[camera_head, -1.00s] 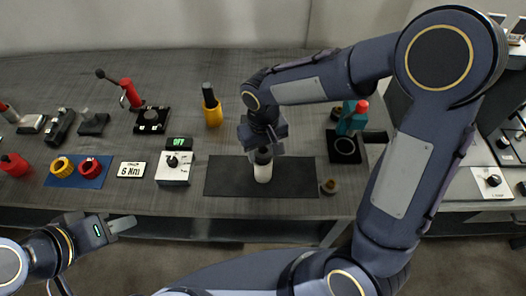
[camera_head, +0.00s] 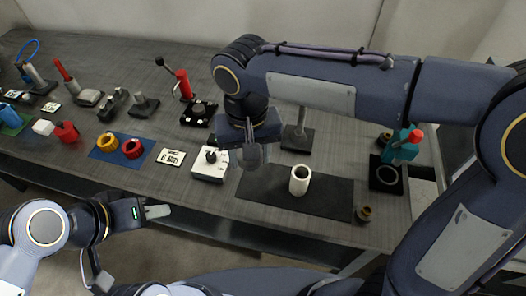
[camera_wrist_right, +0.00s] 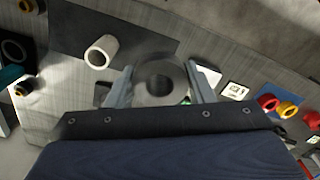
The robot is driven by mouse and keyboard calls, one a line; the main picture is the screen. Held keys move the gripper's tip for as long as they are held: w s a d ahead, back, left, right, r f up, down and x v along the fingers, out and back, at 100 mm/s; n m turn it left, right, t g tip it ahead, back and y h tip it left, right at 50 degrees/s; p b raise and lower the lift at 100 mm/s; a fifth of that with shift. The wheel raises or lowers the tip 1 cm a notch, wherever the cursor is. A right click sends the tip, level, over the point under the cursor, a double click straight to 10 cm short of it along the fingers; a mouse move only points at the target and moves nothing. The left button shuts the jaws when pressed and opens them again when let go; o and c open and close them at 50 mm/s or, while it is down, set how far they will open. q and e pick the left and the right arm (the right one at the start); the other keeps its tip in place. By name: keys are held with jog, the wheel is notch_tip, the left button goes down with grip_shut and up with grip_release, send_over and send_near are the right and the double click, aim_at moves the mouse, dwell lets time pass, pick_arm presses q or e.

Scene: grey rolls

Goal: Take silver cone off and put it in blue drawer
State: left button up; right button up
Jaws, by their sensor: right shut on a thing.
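My right gripper (camera_head: 252,160) is shut on the silver cone (camera_head: 250,152), held in the air above the table. In the right wrist view the cone (camera_wrist_right: 160,80) is a grey round piece with a dark hole, between the two fingers (camera_wrist_right: 160,88). A white hollow cylinder (camera_head: 299,181) stands upright on the black mat (camera_head: 330,195), apart from the cone; it also shows in the wrist view (camera_wrist_right: 101,51). My left gripper (camera_head: 158,211) is in front of the table edge, empty; its finger gap cannot be made out. No blue drawer is visible.
A white switch box (camera_head: 210,166) stands left of the mat. Beyond it lie a number plate (camera_head: 171,158) and a blue board (camera_head: 104,154) with yellow and red rings. A teal tool (camera_head: 398,148) and small brass piece (camera_head: 364,213) are at the right.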

jog(key=shift+f, duration=0.1)
dwell(0.3)
notch_tip(320, 180, down, 10)
jog(key=b, duration=0.6)
jog(key=shift+r+b, duration=0.25)
jog(key=shift+b, duration=0.15)
dwell(0.3)
